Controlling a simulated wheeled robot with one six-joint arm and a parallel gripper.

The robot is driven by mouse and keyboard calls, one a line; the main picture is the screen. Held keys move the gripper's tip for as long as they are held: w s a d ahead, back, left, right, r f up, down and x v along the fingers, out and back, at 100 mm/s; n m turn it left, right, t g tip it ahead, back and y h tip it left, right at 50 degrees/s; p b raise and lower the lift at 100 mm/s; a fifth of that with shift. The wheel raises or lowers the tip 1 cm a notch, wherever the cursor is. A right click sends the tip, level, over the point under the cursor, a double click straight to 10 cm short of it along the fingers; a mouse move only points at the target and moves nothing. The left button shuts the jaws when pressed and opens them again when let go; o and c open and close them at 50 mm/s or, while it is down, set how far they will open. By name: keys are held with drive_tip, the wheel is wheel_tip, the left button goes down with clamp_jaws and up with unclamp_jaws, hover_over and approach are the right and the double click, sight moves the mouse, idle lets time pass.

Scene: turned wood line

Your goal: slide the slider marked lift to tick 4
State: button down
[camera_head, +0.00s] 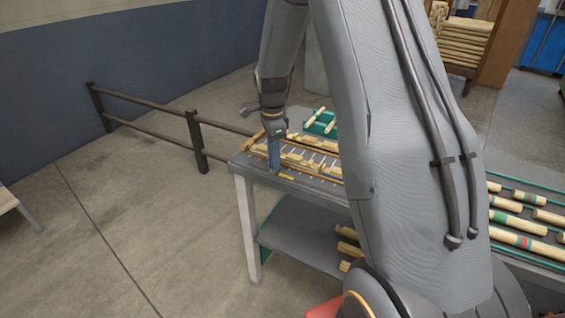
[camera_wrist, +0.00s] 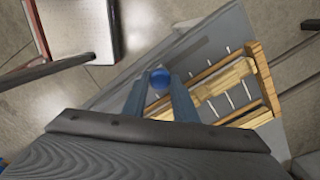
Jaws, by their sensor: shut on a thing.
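A round blue knob (camera_wrist: 160,78) sits between the tips of my gripper's two blue-grey fingers in the wrist view. I take it to be the slider's knob; the "lift" mark and the tick numbers cannot be read. My gripper (camera_wrist: 158,88) is shut on the knob, with the fingers either side of it. In the head view my gripper (camera_head: 274,168) points down at the near left end of the grey workbench (camera_head: 246,168). The knob is hidden there by the fingers. The slider's track and its position along the scale cannot be made out.
A wooden rack (camera_wrist: 263,75) with pale turned pieces and thin light rods lies right beside my fingers. A green tray (camera_head: 320,122) with wooden pieces is behind. A dark rail (camera_head: 198,140) stands left of the bench. The floor (camera_head: 130,210) to the left is clear.

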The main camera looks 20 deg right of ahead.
drive_tip(key=shift+w+a, duration=0.1)
drive_tip(key=shift+w, duration=0.1)
drive_tip(key=c, duration=1.4)
unclamp_jaws()
drive_tip(key=shift+c, duration=0.2)
drive_tip(key=shift+r, duration=0.1)
wheel_tip(320, 180, up, 8)
drive_tip(key=shift+f+b, duration=0.15)
drive_tip(key=shift+b, duration=0.85)
drive_tip(key=shift+s, duration=0.1)
